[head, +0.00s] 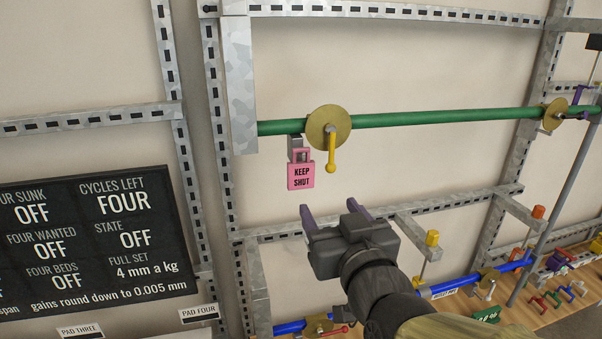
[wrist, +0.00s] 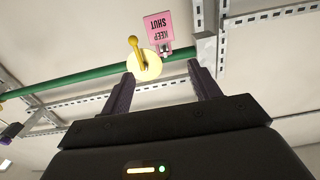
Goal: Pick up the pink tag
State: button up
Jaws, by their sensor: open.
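The pink tag (head: 301,176) reads "KEEP SHUT" and hangs below a green pipe (head: 430,118), from a grey hook beside a round brass disc (head: 322,126) with a yellow lever (head: 331,155). My gripper (head: 336,211) is open and empty, below and slightly right of the tag, apart from it. In the wrist view the tag (wrist: 159,28) appears upside down beyond the fingertips (wrist: 160,78), between their lines. The yellow lever (wrist: 135,46) and the disc (wrist: 145,67) show to its left there.
Slotted metal rails (head: 216,150) frame the wall. A black board (head: 95,240) with white text stands at left. A blue pipe (head: 455,284) runs low behind my arm. Several small coloured parts lie on a wooden shelf (head: 545,313) at lower right. The wall around the tag is bare.

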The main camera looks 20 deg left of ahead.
aim_at(302, 169)
jog(key=shift+w+a+f+b, duration=0.3)
jog(key=shift+w+b, duration=0.3)
jog(key=shift+b, duration=1.45)
jog(key=shift+w+b, duration=0.1)
jog(key=shift+b, duration=0.35)
jog(key=b, duration=0.5)
jog(key=shift+w+a+r+b, duration=0.1)
jog(key=shift+w+a+b, duration=0.15)
jog(key=shift+a+b, duration=0.05)
jog(key=p+x, duration=0.1)
jog(key=x, duration=0.4)
jog(key=p+x, duration=0.1)
jog(key=x, duration=0.4)
jog(key=shift+a+r, duration=0.1)
jog(key=shift+r, duration=0.15)
jog(key=shift+s, duration=0.15)
jog(key=shift+p+x, duration=1.15)
jog(key=shift+x, duration=1.55)
jog(key=shift+s+f, duration=0.1)
jog(key=shift+s, duration=0.05)
